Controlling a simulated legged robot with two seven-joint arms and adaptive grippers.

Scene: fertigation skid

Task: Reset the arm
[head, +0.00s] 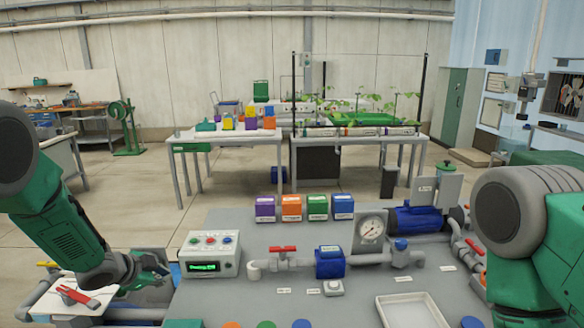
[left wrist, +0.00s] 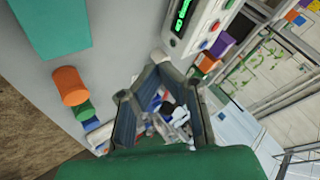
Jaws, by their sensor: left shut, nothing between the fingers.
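My left arm (head: 60,235) comes in from the left, green with dark joints. My left gripper (head: 158,272) is at the lower left of the head view, beside the control box (head: 209,258) on the grey skid top (head: 232,302). It is shut, with nothing held. In the left wrist view the gripper's dark fingers (left wrist: 163,95) show in the lower middle. My right arm (head: 530,235) shows at the right edge; its gripper is out of the picture.
A pipe with a red-handled valve (head: 284,249), a blue valve body (head: 329,262), a gauge (head: 371,229) and a blue pump (head: 417,219) stand on the skid. Coloured boxes (head: 291,207) line its back edge. A white tray (head: 411,311) lies at the front right. Tables stand beyond open floor.

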